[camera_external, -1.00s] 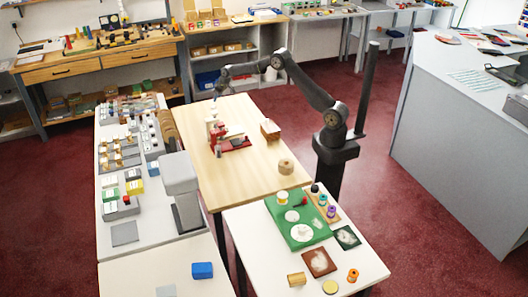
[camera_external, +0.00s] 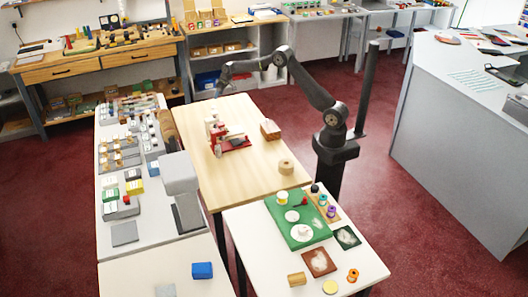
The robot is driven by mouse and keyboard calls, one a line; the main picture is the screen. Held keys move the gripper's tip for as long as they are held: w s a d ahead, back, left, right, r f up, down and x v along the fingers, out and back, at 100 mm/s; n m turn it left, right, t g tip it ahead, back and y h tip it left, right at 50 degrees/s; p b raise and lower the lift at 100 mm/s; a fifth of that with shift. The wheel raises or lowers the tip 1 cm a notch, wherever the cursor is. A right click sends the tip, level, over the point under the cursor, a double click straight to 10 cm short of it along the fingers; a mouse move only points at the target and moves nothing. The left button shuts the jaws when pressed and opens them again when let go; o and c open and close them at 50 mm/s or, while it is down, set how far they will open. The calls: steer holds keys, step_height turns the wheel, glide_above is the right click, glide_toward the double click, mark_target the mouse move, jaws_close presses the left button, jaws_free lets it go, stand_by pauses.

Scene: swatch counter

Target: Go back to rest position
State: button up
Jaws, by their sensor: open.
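My gripper (camera_external: 217,93) is at the end of my raised dark arm, above the far end of the wooden table (camera_external: 245,180). It is small in this view, is open and nothing shows between its fingers. A red and white device (camera_external: 228,140) stands on the table, below and nearer the camera than my gripper. A wooden block (camera_external: 270,129) and a round tan roll (camera_external: 286,167) lie on the right side of the table, apart from my gripper.
A grey machine (camera_external: 181,185) and a cluttered counter (camera_external: 123,235) run along the left. In front, a white table holds a green mat (camera_external: 283,222), spools and swatches. A dark post (camera_external: 367,85) stands right of my arm. The wooden table's near end is clear.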

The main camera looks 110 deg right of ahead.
mark_target(214, 106)
steer(key=x, duration=1)
steer(key=shift+f, duration=0.45)
steer(key=shift+r, duration=1.7)
